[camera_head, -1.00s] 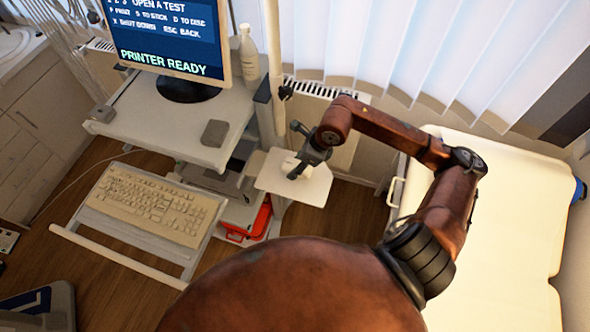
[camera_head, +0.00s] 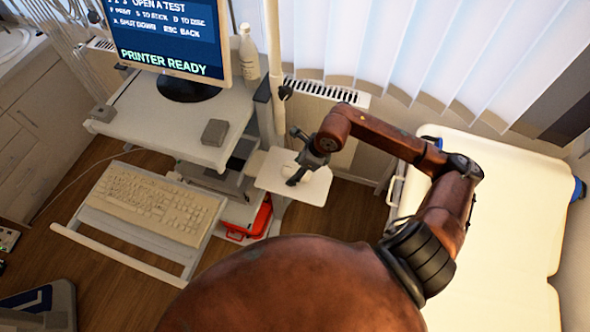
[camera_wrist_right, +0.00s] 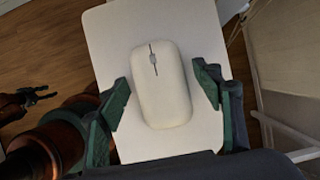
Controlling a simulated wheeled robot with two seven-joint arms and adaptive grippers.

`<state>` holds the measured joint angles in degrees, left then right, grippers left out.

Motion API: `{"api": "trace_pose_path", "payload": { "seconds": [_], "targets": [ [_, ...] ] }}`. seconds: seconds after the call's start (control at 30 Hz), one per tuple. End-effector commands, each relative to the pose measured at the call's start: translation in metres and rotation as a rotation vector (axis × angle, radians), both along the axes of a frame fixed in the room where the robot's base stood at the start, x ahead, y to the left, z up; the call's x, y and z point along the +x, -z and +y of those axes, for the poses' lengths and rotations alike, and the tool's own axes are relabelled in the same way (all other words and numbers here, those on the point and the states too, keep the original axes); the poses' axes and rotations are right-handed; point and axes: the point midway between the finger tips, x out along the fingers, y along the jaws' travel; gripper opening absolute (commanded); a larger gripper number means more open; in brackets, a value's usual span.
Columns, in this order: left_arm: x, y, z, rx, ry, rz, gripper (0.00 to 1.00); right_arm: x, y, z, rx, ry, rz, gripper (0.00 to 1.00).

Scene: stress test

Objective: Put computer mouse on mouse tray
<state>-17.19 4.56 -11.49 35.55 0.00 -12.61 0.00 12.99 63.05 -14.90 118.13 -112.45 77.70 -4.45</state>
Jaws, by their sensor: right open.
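The white computer mouse (camera_wrist_right: 161,88) lies flat on the pale mouse tray (camera_wrist_right: 108,40) in the right wrist view. The tray also shows in the head view (camera_head: 312,188), beside the cart, with the mouse mostly hidden by the gripper there. My right gripper (camera_wrist_right: 162,86) is open, with one finger on each side of the mouse. A gap shows between the mouse and each finger. In the head view the right gripper (camera_head: 298,170) is right over the tray. What looks like my left gripper (camera_wrist_right: 27,98) shows small at the left of the right wrist view; its jaw state is unclear.
The cart (camera_head: 160,125) holds a monitor (camera_head: 170,35), a white bottle (camera_head: 248,55) and a small grey box (camera_head: 215,132). A keyboard (camera_head: 150,203) sits on a lower shelf. A red case (camera_head: 258,218) is below the tray. A cream couch (camera_head: 500,240) stands at right.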

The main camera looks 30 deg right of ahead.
Motion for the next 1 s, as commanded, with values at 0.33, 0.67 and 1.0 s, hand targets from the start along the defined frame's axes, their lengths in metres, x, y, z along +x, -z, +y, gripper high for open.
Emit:
{"api": "trace_pose_path", "payload": {
  "seconds": [0.33, 0.67, 1.0],
  "targets": [
    [0.000, -0.001, 0.000, 0.000, 0.000, 0.000, 0.40, -0.007, -0.026, -0.008, -0.004, 0.000, -0.003, 0.60],
    [-0.001, 0.004, 0.000, 0.000, 0.000, 0.001, 0.40, -0.028, -0.089, -0.024, -0.004, 0.001, -0.002, 0.60],
    [-0.001, 0.005, 0.000, 0.000, -0.001, 0.001, 0.40, -0.035, -0.113, -0.030, -0.001, 0.000, 0.001, 0.60]
  ]
}}
